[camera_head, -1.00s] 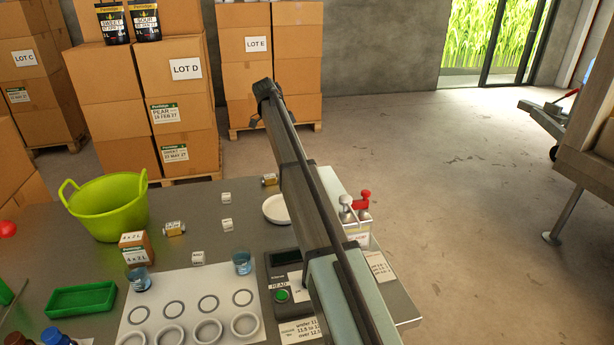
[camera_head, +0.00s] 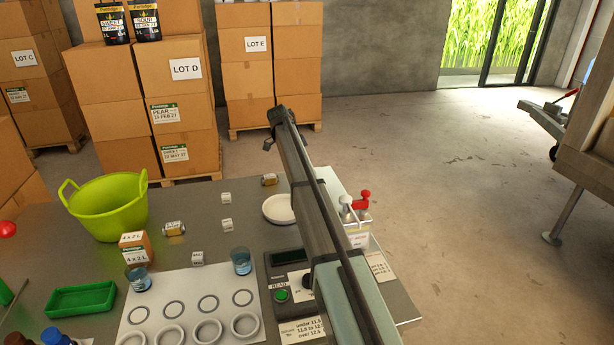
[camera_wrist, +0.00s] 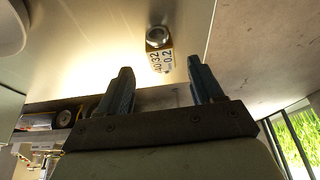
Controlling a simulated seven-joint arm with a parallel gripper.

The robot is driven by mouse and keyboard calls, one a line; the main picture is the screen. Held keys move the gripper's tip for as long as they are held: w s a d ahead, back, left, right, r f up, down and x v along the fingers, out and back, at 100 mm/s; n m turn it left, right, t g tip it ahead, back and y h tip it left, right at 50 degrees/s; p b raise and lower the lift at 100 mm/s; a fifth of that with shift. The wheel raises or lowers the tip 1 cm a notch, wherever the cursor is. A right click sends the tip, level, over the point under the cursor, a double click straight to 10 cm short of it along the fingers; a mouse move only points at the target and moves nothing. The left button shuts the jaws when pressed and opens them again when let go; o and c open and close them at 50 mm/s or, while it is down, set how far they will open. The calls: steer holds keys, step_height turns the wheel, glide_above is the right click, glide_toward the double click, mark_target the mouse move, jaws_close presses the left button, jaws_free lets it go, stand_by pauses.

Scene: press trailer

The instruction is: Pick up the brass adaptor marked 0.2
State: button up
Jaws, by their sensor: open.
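A small brass adaptor (camera_wrist: 159,48) with a white label reading 40/32 and 0.2 lies on the grey table in the wrist view. In the head view, a brass adaptor (camera_head: 269,180) lies near the table's far edge, beside the white dish; its marking is too small to read there. My gripper (camera_wrist: 160,72) is open and empty. In the wrist view the adaptor is just beyond the fingertips, between their lines, with a gap. In the head view my gripper (camera_head: 270,142) is above the far table edge, partly hidden by my arm.
Another brass adaptor (camera_head: 174,229) lies left, near a green basket (camera_head: 108,210) and a small box (camera_head: 136,248). Small white labelled blocks (camera_head: 226,225) stand between. A white dish (camera_head: 279,209) and a red-handled device (camera_head: 356,212) are to the right. Stacked cartons (camera_head: 182,110) stand behind the table.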

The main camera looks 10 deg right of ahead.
steer(key=x, duration=0.4)
steer(key=shift+w+a, duration=0.1)
steer(key=shift+c, duration=0.5)
steer(key=c, duration=1)
